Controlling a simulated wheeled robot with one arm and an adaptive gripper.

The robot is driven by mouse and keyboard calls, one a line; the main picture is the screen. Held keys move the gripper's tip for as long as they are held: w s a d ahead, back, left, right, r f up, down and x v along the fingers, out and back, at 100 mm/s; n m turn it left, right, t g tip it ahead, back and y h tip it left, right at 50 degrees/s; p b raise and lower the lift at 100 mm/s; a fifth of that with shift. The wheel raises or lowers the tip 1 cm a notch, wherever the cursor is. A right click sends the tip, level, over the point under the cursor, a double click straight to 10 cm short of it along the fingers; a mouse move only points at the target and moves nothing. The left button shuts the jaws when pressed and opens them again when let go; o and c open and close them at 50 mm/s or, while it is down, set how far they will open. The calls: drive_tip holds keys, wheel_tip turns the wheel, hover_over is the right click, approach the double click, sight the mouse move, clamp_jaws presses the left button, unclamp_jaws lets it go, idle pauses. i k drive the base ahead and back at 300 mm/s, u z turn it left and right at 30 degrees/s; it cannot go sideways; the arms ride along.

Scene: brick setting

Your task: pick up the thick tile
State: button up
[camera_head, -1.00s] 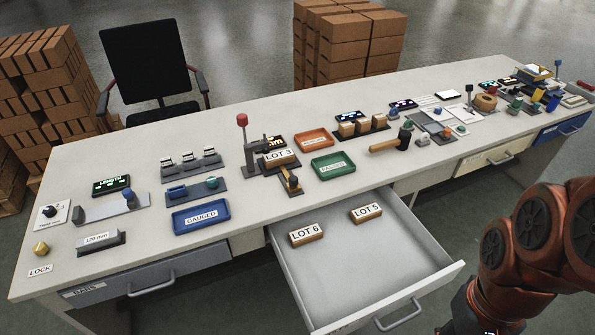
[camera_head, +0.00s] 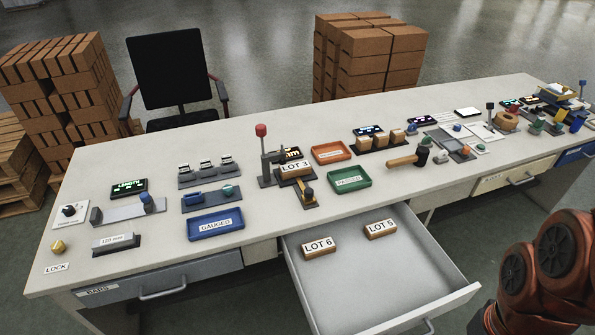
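Three tan tiles carry lot labels. LOT 3 (camera_head: 293,170) sits in a dark gauge fixture (camera_head: 266,176) with a red-knobbed lever on the desk. LOT 6 (camera_head: 319,247) and LOT 5 (camera_head: 380,229) lie flat and apart in the open drawer (camera_head: 375,285). No label says which tile is thick, and I cannot judge their thickness clearly from here. My orange arm shows at the lower right, beyond the drawer's right side. My gripper is outside the picture.
An orange tray (camera_head: 331,152), a green PASSED tray (camera_head: 349,181) and a blue GAUGED tray (camera_head: 216,223) stand on the desk. A hammer (camera_head: 410,158) lies right of them. The open drawer juts out in front. Most of its floor is bare. A chair (camera_head: 172,75) stands behind.

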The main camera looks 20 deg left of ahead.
sight(291, 170)
drive_tip(key=u, duration=2.4)
drive_tip(key=i, duration=1.1)
drive_tip(key=z, duration=0.9)
drive_tip(key=i, duration=0.5)
drive_tip(key=z, duration=0.1)
